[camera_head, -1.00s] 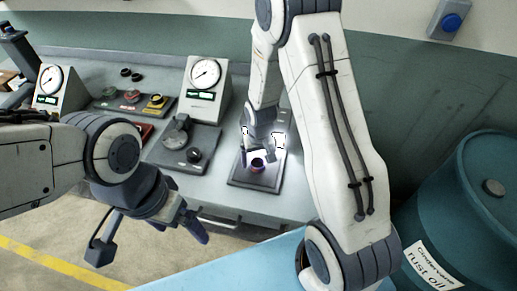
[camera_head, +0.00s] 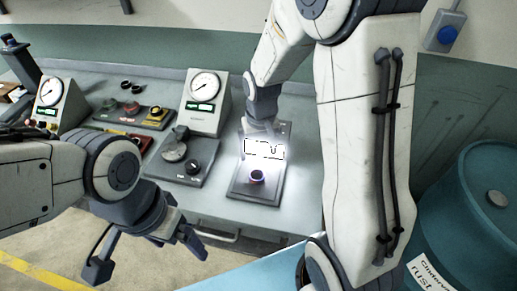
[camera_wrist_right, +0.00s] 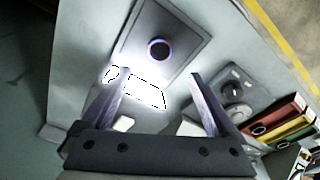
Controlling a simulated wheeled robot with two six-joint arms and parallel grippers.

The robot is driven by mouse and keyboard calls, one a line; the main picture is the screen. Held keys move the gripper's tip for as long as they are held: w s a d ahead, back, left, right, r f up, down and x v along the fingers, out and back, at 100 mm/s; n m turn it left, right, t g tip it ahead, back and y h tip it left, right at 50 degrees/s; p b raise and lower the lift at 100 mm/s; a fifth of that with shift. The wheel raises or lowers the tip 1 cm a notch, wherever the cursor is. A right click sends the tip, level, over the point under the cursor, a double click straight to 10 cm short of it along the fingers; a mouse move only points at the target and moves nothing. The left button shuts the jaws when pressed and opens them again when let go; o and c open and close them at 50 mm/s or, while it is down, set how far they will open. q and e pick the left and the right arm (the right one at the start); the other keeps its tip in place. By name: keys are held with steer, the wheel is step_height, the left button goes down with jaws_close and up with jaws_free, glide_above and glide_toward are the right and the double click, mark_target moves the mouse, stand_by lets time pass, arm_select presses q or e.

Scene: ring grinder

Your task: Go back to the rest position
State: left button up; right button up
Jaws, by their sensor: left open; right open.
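My right gripper (camera_head: 263,150) is over the bench, behind a small dark round piece (camera_head: 257,177) on a grey plate (camera_head: 243,191). Bright glare hides part of this gripper in the head view. In the right wrist view its two fingers (camera_wrist_right: 153,76) are spread with nothing between their tips, and the round piece (camera_wrist_right: 158,49) lies beyond them on the plate (camera_wrist_right: 185,22). My left gripper (camera_head: 146,258) is open and empty, low in front of the bench.
Gauge boxes (camera_head: 206,103) and a panel with knobs (camera_head: 178,158) stand on the bench (camera_head: 222,206). A blue drum (camera_head: 470,215) stands at the right, and a blue button (camera_head: 447,35) is on the wall.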

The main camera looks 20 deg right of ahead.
mark_target(258, 173)
steer(key=shift+f, duration=0.1)
steer(key=f, duration=0.4)
steer(key=w+f, duration=0.1)
steer(key=f, duration=0.7)
steer(key=shift+w+d+f+p, duration=0.1)
steer(key=shift+w+p, duration=0.1)
steer(key=shift+p, duration=0.2)
steer(key=shift+w+r, duration=0.1)
steer(key=shift+r, duration=0.95)
